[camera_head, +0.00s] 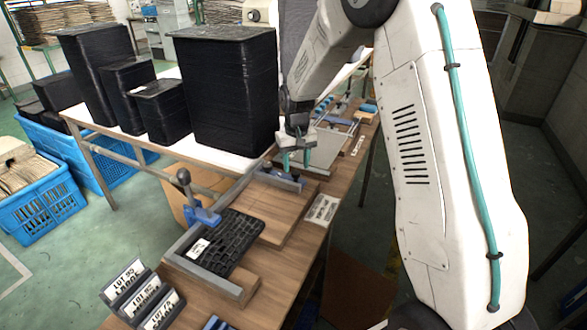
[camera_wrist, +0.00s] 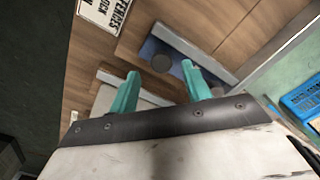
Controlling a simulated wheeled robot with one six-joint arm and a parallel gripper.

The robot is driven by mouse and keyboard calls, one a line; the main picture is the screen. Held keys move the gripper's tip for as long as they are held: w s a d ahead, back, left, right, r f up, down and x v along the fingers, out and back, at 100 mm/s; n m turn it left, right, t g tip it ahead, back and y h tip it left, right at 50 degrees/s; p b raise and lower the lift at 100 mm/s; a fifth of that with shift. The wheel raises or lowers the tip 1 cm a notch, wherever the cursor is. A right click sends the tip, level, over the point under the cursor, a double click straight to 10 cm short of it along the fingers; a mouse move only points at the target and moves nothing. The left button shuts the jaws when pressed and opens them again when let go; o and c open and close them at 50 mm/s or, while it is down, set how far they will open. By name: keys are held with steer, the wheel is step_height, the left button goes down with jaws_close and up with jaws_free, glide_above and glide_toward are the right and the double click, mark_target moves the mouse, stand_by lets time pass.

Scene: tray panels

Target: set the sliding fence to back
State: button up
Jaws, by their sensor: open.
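A wooden fixture (camera_head: 285,217) with grey rails lies on the bench. The fence's exact setting cannot be read.
A blue clamp (camera_head: 202,213) with an upright knobbed handle stands by a black grid tray (camera_head: 232,243). Black wrapped stacks (camera_head: 222,90) stand on the white table behind. Labelled holders (camera_head: 140,294) are at the front. A white sign (camera_head: 322,209) lies beside the fixture.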

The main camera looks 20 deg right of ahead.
step_height(320, 180, up, 6)
steer(key=shift+f, duration=0.15)
stand_by(0.5)
